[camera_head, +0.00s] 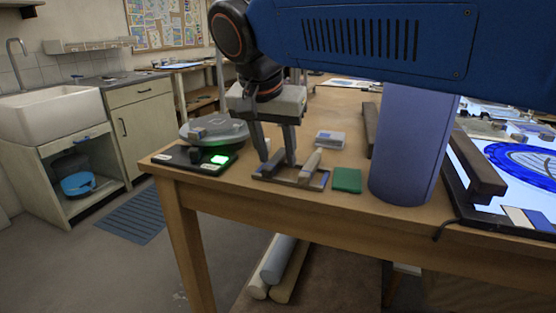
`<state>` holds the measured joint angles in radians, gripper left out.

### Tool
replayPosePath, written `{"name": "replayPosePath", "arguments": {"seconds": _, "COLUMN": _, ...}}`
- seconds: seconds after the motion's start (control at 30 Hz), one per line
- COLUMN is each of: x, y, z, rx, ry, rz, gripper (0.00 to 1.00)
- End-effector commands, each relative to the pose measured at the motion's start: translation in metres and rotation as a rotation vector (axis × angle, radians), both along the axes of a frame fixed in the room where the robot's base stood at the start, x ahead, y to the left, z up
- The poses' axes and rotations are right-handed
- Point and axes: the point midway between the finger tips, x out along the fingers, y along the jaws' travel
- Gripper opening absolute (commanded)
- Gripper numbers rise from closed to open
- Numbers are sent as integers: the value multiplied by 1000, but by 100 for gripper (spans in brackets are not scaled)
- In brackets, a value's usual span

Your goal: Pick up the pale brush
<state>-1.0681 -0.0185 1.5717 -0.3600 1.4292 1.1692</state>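The pale brush (311,162) is a short, light beige piece lying slanted on a small brown rest (290,182) near the table's front edge. A darker grey-brown brush (273,163) lies on the left part of the same rest. My gripper (278,161) points down over the rest, its two fingers apart with a gap between them. The fingers stand to the left of the pale brush, around or just in front of the darker one; I cannot tell whether they touch it. Nothing is seen clamped between the fingers.
Left of the rest are a black device with a lit green display (219,160) and a round grey object (214,132). A green block (347,180) and a whitish box (330,140) are at right. A lit panel (520,170) with blue glass lies far right.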

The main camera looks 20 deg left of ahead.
Motion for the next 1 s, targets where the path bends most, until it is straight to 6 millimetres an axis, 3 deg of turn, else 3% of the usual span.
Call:
{"name": "replayPosePath", "arguments": {"seconds": 0.2, "x": 0, "y": 0, "z": 0, "rx": 0, "ry": 0, "rz": 0, "gripper": 39}}
{"name": "replayPosePath", "arguments": {"seconds": 0.37, "x": 0, "y": 0, "z": 0, "rx": 0, "ry": 0, "rz": 0, "gripper": 3}}
{"name": "replayPosePath", "arguments": {"seconds": 0.4, "x": 0, "y": 0, "z": 0, "rx": 0, "ry": 0, "rz": 0, "gripper": 0}}
{"name": "replayPosePath", "arguments": {"seconds": 0.77, "x": 0, "y": 0, "z": 5, "rx": 1, "ry": -1, "rz": 0, "gripper": 0}}
{"name": "replayPosePath", "arguments": {"seconds": 1.0, "x": 1, "y": 1, "z": 42, "rx": 3, "ry": -2, "rz": 0, "gripper": 0}}
